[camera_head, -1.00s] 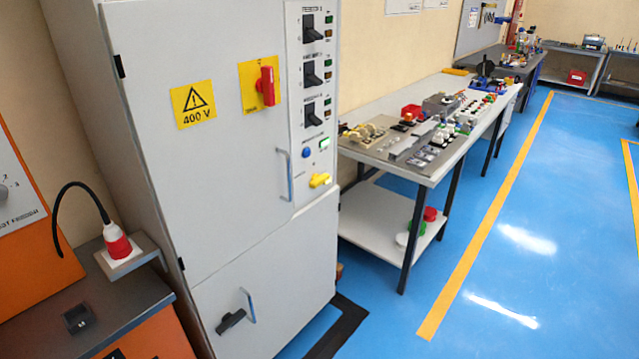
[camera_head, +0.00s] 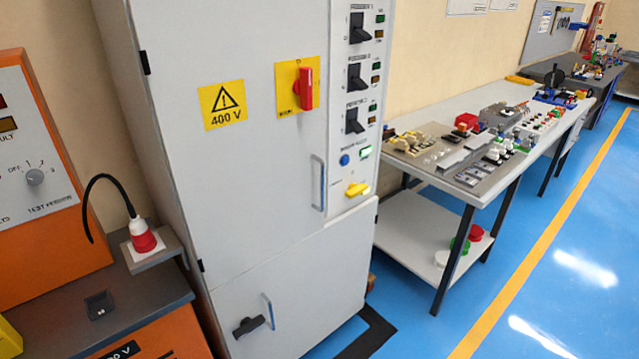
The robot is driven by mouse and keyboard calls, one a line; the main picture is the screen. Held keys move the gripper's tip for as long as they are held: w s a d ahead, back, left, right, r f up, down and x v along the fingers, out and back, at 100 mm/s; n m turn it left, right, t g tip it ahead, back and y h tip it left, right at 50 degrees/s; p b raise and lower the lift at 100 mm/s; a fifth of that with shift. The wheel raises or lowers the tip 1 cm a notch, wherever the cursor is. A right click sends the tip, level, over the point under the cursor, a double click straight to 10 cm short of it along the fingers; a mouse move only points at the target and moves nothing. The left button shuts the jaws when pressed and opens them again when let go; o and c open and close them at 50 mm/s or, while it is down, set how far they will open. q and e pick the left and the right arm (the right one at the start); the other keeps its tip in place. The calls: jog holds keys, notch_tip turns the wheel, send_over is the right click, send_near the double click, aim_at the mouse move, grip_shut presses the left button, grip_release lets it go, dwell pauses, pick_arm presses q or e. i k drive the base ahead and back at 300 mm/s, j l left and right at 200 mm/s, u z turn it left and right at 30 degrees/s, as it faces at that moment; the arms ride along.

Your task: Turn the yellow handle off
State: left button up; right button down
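The yellow handle (camera_head: 357,189) is a small rotary knob low on the control strip of the tall grey cabinet (camera_head: 240,170). It lies roughly level, tilted slightly up to the right. A blue button (camera_head: 344,160) and a lit green indicator (camera_head: 365,152) sit just above it. A red handle (camera_head: 304,88) on a yellow plate stands upright on the cabinet door, a separate control. Neither of my grippers shows in the head view.
An orange machine (camera_head: 50,190) with a red-and-white plug (camera_head: 141,236) stands left of the cabinet. A workbench (camera_head: 487,196) covered with small parts is at the right. Open blue floor (camera_head: 560,290) lies at the far right. A door pull (camera_head: 319,184) juts out left of the yellow handle.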

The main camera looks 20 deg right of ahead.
aim_at(353, 190)
jog(key=i+l+u, duration=0.2)
jog(key=l+u, duration=0.15)
jog(key=l, duration=0.8)
jog(key=l+u, duration=0.35)
jog(key=l, duration=0.85)
